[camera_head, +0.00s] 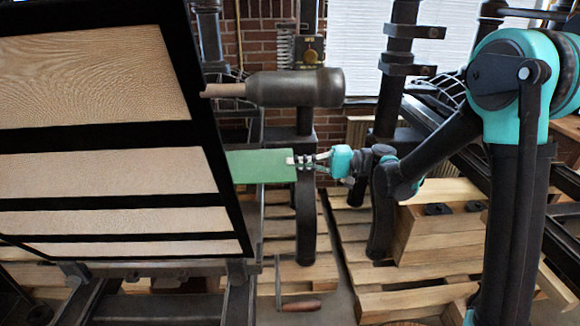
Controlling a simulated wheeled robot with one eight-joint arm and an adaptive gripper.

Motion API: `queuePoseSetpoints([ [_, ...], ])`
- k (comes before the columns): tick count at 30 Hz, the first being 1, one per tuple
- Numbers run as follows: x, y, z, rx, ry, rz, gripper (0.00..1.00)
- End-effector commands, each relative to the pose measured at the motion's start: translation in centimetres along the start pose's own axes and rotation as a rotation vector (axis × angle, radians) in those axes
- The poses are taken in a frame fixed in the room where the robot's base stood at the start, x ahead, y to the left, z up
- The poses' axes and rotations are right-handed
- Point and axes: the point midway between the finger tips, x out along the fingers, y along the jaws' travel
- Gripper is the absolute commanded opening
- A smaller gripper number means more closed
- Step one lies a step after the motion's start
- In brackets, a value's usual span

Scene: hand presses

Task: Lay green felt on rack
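The green felt (262,166) is a flat green sheet near the middle of the view, lying roughly level. Its left part is hidden behind a large black-framed panel. My gripper (296,161) is at the felt's right edge, reaching in from the right, with its fingers closed over that edge. The black-framed panel with pale wooden fields (95,88) fills the left side and is tilted; it may be the rack, but I cannot tell. I cannot see whether the felt touches anything behind the panel.
A dark bottle-shaped roller or handle (295,88) lies horizontally above the felt. Black press posts (305,205) stand behind and beside it. A wooden block (440,238) and pallets (400,300) are at lower right. A tool with a wooden handle (301,305) is low in the middle.

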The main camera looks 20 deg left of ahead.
Motion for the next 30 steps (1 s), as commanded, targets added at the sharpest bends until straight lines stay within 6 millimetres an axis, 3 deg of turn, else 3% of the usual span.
queuePoseSetpoints([
  [15, -2.8, -1.2, 0.0, 0.000, 0.000, 0.000, 0.00],
  [30, -3.0, -1.3, 0.0, 0.000, 0.000, 0.000, 0.00],
])
